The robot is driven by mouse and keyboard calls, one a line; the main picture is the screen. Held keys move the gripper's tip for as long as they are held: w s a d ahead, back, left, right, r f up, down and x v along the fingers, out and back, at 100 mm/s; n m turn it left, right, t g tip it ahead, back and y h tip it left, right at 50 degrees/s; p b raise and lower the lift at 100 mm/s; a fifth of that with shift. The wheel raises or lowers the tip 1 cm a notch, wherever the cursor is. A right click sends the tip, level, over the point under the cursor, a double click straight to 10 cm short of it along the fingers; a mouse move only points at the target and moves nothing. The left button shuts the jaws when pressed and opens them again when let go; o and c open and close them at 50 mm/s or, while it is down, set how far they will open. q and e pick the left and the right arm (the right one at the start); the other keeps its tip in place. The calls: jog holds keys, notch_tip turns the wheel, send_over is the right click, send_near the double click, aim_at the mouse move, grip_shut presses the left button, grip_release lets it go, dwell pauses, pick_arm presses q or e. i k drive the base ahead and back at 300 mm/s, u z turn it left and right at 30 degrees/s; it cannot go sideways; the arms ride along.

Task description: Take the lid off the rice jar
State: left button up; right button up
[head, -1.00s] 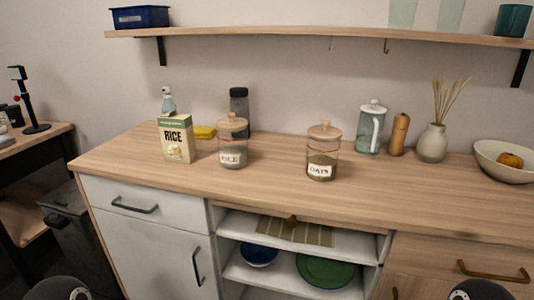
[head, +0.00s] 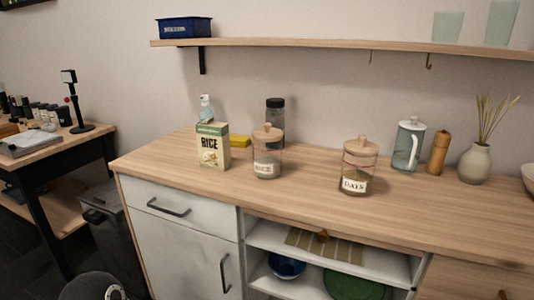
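The rice jar (head: 267,161) is a clear glass jar with a white RICE label. It stands upright on the wooden counter, just right of the rice box. Its wooden lid (head: 267,133) with a round knob sits on top. Neither of my grippers shows in the head view. Only a dark rounded part of my own body shows at the bottom left edge.
The rice box (head: 213,146) stands close left of the jar, a dark-lidded bottle (head: 275,118) behind it, a yellow sponge (head: 240,141) behind left. The wooden counter (head: 300,196) is clear in front. A shelf (head: 330,45) hangs above.

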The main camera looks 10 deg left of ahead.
aim_at(267, 132)
jog(key=z, duration=0.55)
jog(key=i, duration=0.15)
jog(key=u, duration=3.35)
jog(key=i, duration=0.85)
jog(key=z, duration=1.25)
jog(key=i, duration=0.25)
jog(key=z, duration=2.55)
